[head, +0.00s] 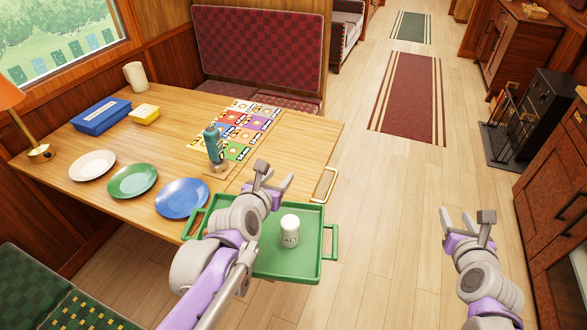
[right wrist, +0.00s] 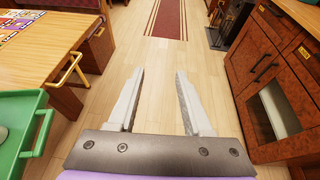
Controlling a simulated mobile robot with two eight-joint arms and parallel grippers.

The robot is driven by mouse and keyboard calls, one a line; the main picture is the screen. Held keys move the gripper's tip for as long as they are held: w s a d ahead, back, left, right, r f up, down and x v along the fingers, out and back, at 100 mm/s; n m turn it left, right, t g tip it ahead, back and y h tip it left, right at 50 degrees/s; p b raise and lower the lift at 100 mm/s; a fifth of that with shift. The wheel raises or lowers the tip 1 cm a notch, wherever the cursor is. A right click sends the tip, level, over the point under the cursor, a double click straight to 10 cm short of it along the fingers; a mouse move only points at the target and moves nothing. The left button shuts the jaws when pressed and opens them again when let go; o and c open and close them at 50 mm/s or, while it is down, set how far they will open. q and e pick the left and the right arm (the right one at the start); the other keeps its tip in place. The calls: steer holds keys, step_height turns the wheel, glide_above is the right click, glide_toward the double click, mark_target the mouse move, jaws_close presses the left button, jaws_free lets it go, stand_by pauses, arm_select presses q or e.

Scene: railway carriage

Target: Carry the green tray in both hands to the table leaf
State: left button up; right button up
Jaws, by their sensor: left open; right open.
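The green tray (head: 310,263) is at the near right corner of the table, with a handle at each end; what bears it is hidden. A white salt shaker (head: 290,232) stands upright on it. The tray's right end and handle show at the left of the right wrist view (right wrist: 12,145). The table leaf (head: 300,150) is the table's right part, with a brass handle on its edge. My left gripper (head: 274,177) is open and empty above the tray's far edge; its arm hides part of the tray. My right gripper (head: 467,218) is open and empty, right of the tray over the floor.
On the table are a teal bottle (head: 214,146), colourful cards (head: 238,128), three plates including a blue one (head: 182,198), a blue box (head: 101,116) and a lamp (head: 40,152). Wooden cabinets (head: 555,190) line the right. The aisle floor (head: 385,190) between is clear.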

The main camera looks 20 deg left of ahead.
steer(key=v, duration=1.2)
steer(key=shift+a, duration=0.3)
